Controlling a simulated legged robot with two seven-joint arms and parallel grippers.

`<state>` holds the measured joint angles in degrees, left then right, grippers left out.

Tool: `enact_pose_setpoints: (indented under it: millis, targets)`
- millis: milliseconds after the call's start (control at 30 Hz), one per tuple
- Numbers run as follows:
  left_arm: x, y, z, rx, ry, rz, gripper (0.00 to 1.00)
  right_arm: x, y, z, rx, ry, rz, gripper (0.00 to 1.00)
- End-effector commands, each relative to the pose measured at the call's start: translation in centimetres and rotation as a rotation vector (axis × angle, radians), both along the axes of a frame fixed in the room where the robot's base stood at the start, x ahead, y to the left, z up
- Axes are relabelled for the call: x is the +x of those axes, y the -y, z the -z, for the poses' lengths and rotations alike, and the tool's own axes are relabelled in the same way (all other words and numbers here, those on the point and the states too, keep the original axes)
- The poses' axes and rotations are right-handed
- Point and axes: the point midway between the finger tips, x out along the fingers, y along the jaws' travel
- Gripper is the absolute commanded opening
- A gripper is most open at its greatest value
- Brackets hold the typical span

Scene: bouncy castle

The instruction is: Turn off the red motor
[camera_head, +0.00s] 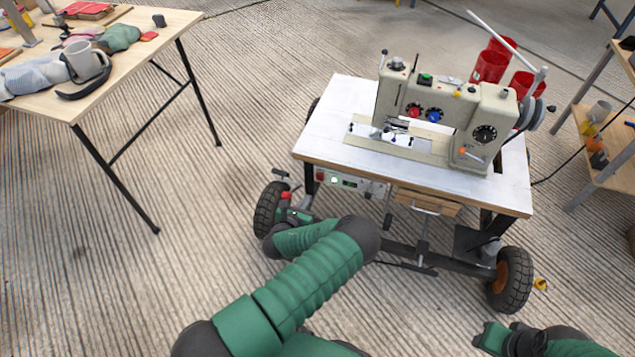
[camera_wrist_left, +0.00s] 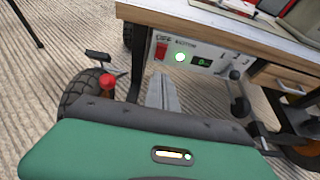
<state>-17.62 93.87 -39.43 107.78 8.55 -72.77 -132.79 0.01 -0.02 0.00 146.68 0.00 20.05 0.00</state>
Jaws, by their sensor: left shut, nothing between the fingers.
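The motor control box (camera_head: 352,184) is fixed under the front edge of the sewing table. In the left wrist view the box (camera_wrist_left: 205,62) carries a red switch (camera_wrist_left: 161,51) at its left end, a lit green lamp (camera_wrist_left: 180,57) and a small lit display (camera_wrist_left: 202,63). My left gripper (camera_wrist_left: 164,78) is shut and empty, its grey fingers pointing at the box just below the red switch; contact cannot be told. In the head view the left hand is small, near the cart's left wheel. Part of my right arm shows at the bottom right; its fingers are not clear.
The wheeled sewing table (camera_head: 325,125) bears a beige sewing machine (camera_head: 440,115) and red thread cones (camera_head: 490,66). A red knob (camera_wrist_left: 108,80) stands beside the left wheel (camera_wrist_left: 80,92). A wooden workbench (camera_head: 130,50) stands at left. Open floor (camera_head: 110,270) lies between.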

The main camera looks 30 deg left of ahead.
Motion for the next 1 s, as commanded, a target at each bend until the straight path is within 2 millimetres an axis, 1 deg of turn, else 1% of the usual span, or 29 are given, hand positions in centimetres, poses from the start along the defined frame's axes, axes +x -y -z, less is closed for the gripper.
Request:
enact_pose_setpoints:
  millis: [33,333,367,500,600,700,1000]
  targets:
    - [0.9,-0.2,0.8,-0.001,0.005,0.0,0.0,0.0,0.0,1.0,0.0,0.0,0.0,0.36]
    - [6.8,-1.7,3.6,-0.001,0.004,-0.001,0.0,0.0,0.0,4.3,0.0,-0.001,0.0,0.36]
    - [7.4,-1.8,3.8,-0.001,0.005,0.0,0.0,0.0,0.0,4.6,0.0,-0.001,0.0,0.36]
    - [9.6,-2.3,3.2,-0.001,0.005,-0.001,0.0,0.0,0.0,5.6,0.0,-0.001,0.0,0.36]
    - [10.6,-2.6,2.9,-0.001,0.003,-0.002,0.0,0.0,0.0,5.9,0.0,-0.001,0.0,0.36]
    - [11.0,-2.7,2.7,0.0,0.002,-0.001,0.0,0.0,0.0,6.0,0.0,0.0,0.0,0.36]
    - [11.0,-2.7,2.6,0.0,-0.001,0.0,0.0,0.0,0.0,5.8,0.0,0.0,0.0,0.36]
